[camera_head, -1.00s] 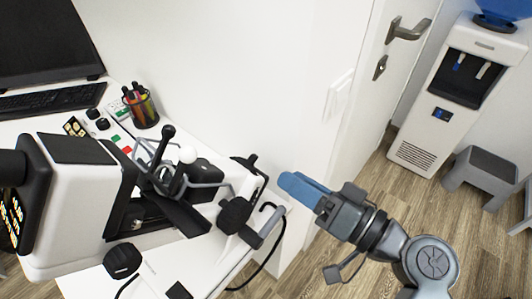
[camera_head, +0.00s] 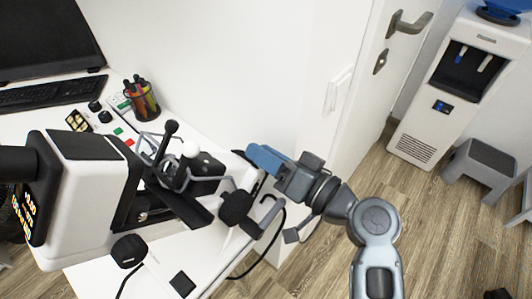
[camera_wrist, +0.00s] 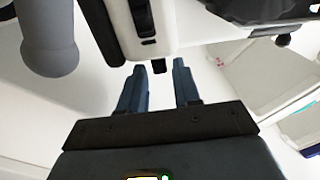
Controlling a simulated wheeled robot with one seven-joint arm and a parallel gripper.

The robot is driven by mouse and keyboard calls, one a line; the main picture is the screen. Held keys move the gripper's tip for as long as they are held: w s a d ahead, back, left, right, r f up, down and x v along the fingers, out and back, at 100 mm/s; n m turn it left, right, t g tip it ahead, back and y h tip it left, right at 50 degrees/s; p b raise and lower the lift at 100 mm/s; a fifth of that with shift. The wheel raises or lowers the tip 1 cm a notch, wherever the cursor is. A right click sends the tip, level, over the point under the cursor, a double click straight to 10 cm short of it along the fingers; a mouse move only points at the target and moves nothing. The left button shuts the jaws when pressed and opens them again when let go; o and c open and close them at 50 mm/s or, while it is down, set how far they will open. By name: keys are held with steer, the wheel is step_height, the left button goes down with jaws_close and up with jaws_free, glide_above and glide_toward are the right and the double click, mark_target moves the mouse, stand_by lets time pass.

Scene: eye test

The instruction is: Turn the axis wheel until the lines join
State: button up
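The white lensmeter-like instrument (camera_head: 88,195) stands on the table at left in the head view. Black round knobs show on it, one at the front (camera_head: 128,250) and one at its right end (camera_head: 237,205); I cannot tell which is the axis wheel. A dark part behind them at the right is mostly hidden by my gripper. My gripper (camera_head: 256,157) is at the instrument's right end. In the wrist view its blue fingers (camera_wrist: 158,88) are apart, with a small black tab (camera_wrist: 159,66) of the instrument just beyond and between them. Contact is not clear. The lines are not readable.
A small screen with coloured marks (camera_head: 22,215) faces left. A pen cup (camera_head: 141,101), keyboard (camera_head: 50,92) and monitor (camera_head: 45,38) are behind. A grey bar (camera_head: 262,222) and black cable (camera_head: 258,268) are near the gripper. A grey cylinder (camera_wrist: 48,40) shows at left in the wrist view.

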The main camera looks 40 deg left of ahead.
jaws_close()
steer(key=shift+f, duration=0.1)
steer(key=shift+s+d+f+t+b, duration=0.2)
steer(key=shift+f+t+b, duration=0.25)
steer(key=shift+b, duration=0.8)
steer(key=shift+d+m+t+y+b, duration=0.2)
steer(key=shift+m+t+y+b, duration=0.25)
steer(key=shift+b, duration=0.6)
steer(key=shift+s+d+r+m+t+b, duration=0.15)
steer(key=shift+r+m+t+b, duration=0.1)
steer(key=shift+t+b, duration=0.35)
steer(key=shift+o, duration=1.2)
jaws_free()
